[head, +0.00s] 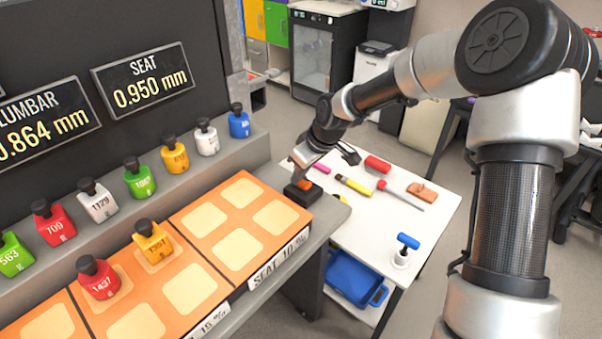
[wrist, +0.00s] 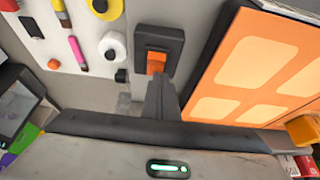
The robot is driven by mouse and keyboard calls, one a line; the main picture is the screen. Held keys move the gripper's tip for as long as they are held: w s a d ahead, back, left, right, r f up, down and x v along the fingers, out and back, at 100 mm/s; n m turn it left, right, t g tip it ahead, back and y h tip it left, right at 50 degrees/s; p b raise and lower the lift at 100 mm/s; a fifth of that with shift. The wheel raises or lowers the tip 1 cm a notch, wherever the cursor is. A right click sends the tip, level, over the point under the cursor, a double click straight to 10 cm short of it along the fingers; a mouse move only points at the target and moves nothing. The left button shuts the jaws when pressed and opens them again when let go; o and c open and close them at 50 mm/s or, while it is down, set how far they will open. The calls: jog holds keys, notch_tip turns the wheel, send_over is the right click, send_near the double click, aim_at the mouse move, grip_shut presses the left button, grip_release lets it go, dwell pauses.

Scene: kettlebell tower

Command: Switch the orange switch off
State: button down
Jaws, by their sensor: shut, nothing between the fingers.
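The orange switch (wrist: 156,63) sits in a dark housing (wrist: 160,42) on the grey bench, beside the orange mat. In the head view the switch (head: 304,185) shows at the bench's right end, partly covered by my gripper (head: 297,172). In the wrist view my gripper (wrist: 158,85) is shut and empty, with its fingertips right at the near edge of the switch. I cannot tell whether the fingertips touch it. I cannot tell which way the rocker is set.
The orange mat (head: 254,178) lies left of the switch, with red and yellow kettlebells further left. A row of coloured kettlebells stands on the ledge behind. A white table (head: 440,194) with tools is to the right, with a blue bin (head: 352,281) below.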

jog(key=shift+s+d, duration=0.15)
jog(key=shift+d, duration=0.05)
jog(key=shift+s+d+p, duration=0.3)
jog(key=shift+s+d, duration=0.1)
jog(key=shift+d, duration=0.15)
